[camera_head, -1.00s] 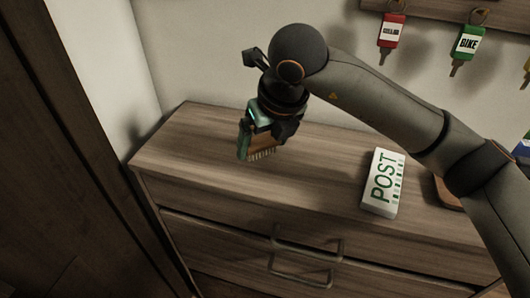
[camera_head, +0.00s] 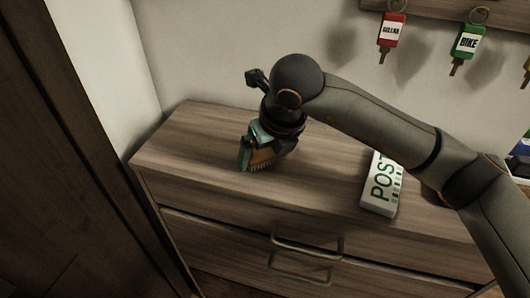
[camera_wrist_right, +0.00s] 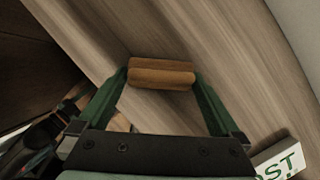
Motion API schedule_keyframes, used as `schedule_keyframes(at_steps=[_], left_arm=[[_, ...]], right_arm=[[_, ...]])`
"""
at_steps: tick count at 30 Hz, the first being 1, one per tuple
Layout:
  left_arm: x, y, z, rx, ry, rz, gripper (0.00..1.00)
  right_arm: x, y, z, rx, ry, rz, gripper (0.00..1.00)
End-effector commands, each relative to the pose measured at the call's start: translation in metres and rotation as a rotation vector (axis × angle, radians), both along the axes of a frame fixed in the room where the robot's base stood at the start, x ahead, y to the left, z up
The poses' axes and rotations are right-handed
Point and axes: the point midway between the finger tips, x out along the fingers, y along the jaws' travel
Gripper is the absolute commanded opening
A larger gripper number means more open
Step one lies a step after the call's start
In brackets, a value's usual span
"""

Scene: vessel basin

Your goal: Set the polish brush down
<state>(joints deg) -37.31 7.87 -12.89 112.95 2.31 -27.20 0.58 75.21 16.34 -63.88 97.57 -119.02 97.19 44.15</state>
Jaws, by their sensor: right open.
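The polish brush (camera_head: 262,157) has a brown wooden body and pale bristles pointing down. It is at the left part of the dresser top, low against the wood; I cannot tell if the bristles touch it. My right gripper (camera_head: 256,156) is above and around the brush, with its green fingers pointing down. In the right wrist view, the brush (camera_wrist_right: 161,74) lies crosswise between the two fingertips of the open gripper (camera_wrist_right: 161,85). The fingers hide part of the brush in the head view. My left gripper is not in view.
The wooden dresser top (camera_head: 200,135) is clear around the brush. Red (camera_head: 391,31) and green (camera_head: 467,42) key tags hang on the wall. A dark wooden panel stands at the left.

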Motion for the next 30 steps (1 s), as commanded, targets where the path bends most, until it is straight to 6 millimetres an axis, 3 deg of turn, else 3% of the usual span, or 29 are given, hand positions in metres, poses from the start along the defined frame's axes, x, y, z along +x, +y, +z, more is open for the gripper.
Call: schedule_keyframes(at_steps=[5, 12, 18, 30], left_arm=[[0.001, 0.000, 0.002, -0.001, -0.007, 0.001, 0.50], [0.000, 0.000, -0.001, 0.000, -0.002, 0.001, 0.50], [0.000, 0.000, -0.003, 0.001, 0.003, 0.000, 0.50], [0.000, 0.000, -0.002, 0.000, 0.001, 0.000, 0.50]], right_arm=[[-0.006, -0.003, 0.021, 0.002, -0.005, 0.002, 1.00], [-0.024, -0.012, 0.070, 0.002, -0.006, 0.001, 1.00], [-0.036, -0.018, 0.101, 0.001, -0.004, 0.000, 1.00], [-0.041, -0.021, 0.113, 0.000, 0.000, 0.000, 1.00]])
